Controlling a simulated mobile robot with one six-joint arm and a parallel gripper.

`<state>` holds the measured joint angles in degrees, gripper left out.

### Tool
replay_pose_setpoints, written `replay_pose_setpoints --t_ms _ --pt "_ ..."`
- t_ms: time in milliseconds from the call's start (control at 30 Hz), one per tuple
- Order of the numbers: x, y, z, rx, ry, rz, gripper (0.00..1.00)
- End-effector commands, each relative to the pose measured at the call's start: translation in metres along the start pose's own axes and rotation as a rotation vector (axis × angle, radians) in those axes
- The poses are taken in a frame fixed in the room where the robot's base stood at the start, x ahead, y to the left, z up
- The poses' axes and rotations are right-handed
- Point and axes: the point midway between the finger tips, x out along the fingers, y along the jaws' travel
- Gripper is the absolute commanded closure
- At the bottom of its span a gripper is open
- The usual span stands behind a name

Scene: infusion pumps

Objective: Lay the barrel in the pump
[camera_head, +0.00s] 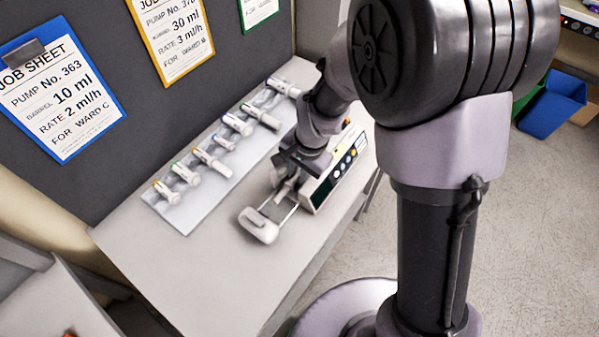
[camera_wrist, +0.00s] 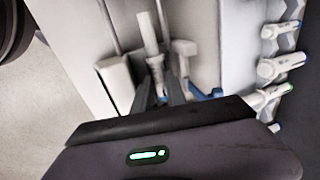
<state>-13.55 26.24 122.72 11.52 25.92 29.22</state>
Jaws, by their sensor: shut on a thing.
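The pump (camera_head: 334,180) is a pale box with a dark screen and coloured buttons, with two metal rods reaching to a white end block (camera_head: 259,226). In the wrist view the barrel is close above the pump's bed (camera_wrist: 194,18); I cannot tell whether they touch.
A pale rack (camera_head: 187,218) with several barrels capped in different colours lies along the back of the table (camera_head: 215,288). Job sheets hang on the dark board behind; one (camera_head: 60,92) reads pump 363, 10 ml. The table's front left is clear. A blue bin (camera_head: 552,104) stands on the floor at right.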

Motion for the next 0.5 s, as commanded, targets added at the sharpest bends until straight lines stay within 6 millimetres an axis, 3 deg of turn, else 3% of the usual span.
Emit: replay_pose_setpoints --t_ms 33,433,467,500 --pt "0.0104 0.0086 0.0074 0.003 -0.018 0.02 1.0" --pt "0.0109 0.0085 0.0083 0.004 -0.02 0.021 1.0" --pt "0.0109 0.0085 0.0083 0.004 -0.02 0.021 0.81" --pt "0.011 0.0085 0.0084 0.004 -0.02 0.021 0.73"
